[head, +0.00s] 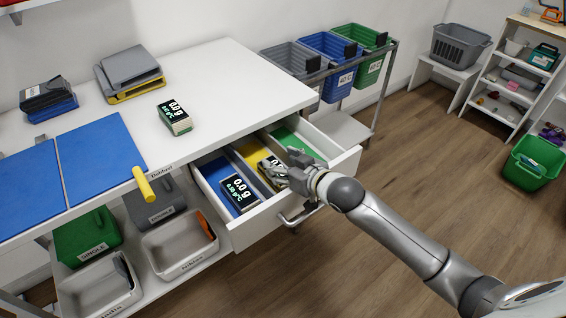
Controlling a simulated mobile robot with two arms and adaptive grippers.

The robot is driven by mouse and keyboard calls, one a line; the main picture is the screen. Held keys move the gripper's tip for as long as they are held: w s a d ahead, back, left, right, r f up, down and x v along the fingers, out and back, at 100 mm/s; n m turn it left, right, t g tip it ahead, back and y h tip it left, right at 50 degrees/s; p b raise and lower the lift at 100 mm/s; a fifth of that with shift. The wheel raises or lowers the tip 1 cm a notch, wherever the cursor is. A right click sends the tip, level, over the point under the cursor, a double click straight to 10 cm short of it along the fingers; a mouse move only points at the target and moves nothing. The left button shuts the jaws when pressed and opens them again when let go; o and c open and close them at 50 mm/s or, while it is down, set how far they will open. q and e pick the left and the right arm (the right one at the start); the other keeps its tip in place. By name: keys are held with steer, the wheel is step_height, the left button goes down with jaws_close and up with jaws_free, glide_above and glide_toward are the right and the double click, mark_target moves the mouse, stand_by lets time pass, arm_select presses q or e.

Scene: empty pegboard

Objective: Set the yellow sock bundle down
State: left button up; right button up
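My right gripper (283,170) reaches in from the lower right over the open drawer (247,222). Its fingers are at the middle, yellow-lined compartment (250,152), close to a small dark device with a pale display (268,168). The fingers are small and overlap this device, so I cannot tell whether they are open or shut on something. I cannot make out a sock bundle for certain. A yellow roll-like piece (145,185) is at the table's front edge by the blue mat. My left gripper is not in view.
The drawer's blue compartment holds a device reading 0.0 g (239,190); its green compartment (298,143) looks mostly clear. A similar device (175,118) stands on the white table (225,75). Bins (180,247) sit below, and crates (330,62) stand behind.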

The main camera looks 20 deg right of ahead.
steer(key=shift+o, duration=0.4)
steer(key=shift+s+f, duration=0.2)
steer(key=shift+f, duration=0.3)
steer(key=shift+r, duration=0.15)
steer(key=r+v, duration=0.1)
steer(key=v, duration=1.1)
steer(key=shift+w+r, duration=0.2)
steer(key=shift+r, duration=0.05)
